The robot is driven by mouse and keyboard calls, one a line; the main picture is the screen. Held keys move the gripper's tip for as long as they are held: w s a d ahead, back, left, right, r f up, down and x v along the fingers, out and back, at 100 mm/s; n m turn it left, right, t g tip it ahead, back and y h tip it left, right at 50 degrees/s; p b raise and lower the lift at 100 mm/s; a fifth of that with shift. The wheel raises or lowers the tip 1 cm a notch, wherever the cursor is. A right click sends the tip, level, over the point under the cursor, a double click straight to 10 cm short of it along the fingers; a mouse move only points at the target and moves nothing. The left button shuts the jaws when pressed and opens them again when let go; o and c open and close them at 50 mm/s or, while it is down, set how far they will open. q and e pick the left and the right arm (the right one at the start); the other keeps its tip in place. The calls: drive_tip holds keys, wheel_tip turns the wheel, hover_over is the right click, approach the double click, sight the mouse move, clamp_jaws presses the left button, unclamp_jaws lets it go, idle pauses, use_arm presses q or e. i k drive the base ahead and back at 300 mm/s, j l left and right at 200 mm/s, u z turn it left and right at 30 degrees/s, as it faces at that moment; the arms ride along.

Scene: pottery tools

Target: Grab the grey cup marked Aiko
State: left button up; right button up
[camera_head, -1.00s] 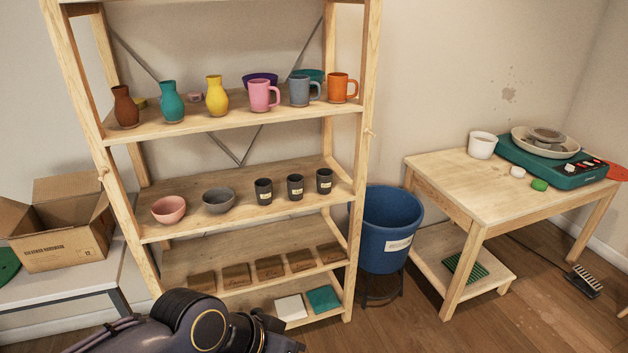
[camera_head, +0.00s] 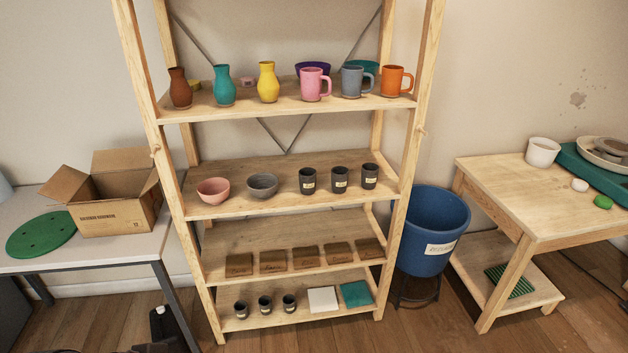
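Three dark grey cups with pale labels stand upright in a row on the middle shelf: a left one (camera_head: 308,181), a middle one (camera_head: 340,180) and a right one (camera_head: 370,176). Three smaller dark cups stand on the bottom shelf: a left one (camera_head: 241,310), a middle one (camera_head: 265,305) and a right one (camera_head: 289,303). The writing on the labels is too small to read, so I cannot tell which is marked Aiko. A blue-grey mug (camera_head: 352,82) stands on the upper shelf. Neither gripper shows clearly.
The wooden shelf unit (camera_head: 150,140) also holds vases, mugs, bowls, brown engraved blocks and two tiles. A blue bin (camera_head: 432,230) stands to its right, beside a wooden table (camera_head: 530,190). A cardboard box (camera_head: 115,215) sits on the left table. Open floor shows in front.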

sight(340, 181)
drive_tip(key=i+j, duration=0.1)
drive_tip(key=i, duration=0.9)
drive_tip(key=i+j+z, duration=0.1)
drive_tip(key=i, duration=0.85)
